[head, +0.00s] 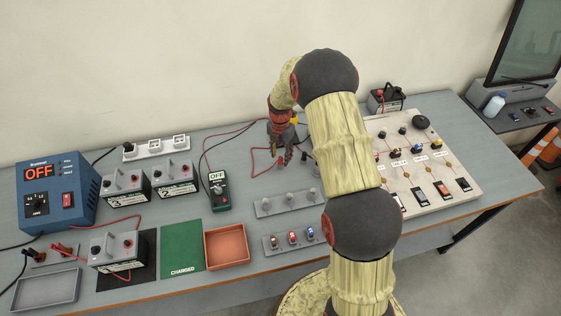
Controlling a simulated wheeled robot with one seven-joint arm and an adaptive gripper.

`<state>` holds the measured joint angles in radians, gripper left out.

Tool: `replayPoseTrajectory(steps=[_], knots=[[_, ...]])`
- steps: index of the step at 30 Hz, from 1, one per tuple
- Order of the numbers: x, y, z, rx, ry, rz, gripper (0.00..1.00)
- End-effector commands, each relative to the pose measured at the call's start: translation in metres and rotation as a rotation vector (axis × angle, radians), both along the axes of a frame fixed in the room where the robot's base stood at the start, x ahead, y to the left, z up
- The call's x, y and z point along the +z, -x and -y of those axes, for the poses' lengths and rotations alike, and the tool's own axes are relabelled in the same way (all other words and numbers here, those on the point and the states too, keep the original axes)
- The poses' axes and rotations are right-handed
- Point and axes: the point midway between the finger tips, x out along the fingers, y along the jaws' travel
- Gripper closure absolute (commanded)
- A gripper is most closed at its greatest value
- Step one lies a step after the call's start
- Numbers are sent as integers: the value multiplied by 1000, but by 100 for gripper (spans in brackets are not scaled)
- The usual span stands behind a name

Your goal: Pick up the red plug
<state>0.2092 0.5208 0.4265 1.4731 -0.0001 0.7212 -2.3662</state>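My gripper (281,153) points down over the back middle of the table, left of my arm. Its dark fingers are small here, and I cannot tell whether they are open or shut. A red lead (262,169) runs along the table to just beneath the fingertips. The red plug cannot be made out clearly; if it is at that lead's end, the fingers hide it. A small dark upright piece (304,157) stands just right of the fingers. Red clips (62,248) sit on a grey stand at the far left.
A meter reading OFF (218,190) lies left of my gripper. Grey racks (287,203) and an orange tray (243,245) are in front. A blue power supply (57,191) and several battery boxes stand left. A circuit board (440,165) lies right, partly behind my arm.

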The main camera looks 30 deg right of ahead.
Motion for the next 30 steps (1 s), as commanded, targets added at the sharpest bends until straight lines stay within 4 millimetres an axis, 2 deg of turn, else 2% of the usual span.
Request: replayPoseTrajectory(steps=[1, 4, 11, 30], knots=[[-10, 1, 0, 0, -1, -3, 62], [-20, 0, 0, 0, 0, -1, 62], [-22, 0, 0, -1, 0, 0, 62], [-22, 0, 0, -1, 0, 0, 98]])
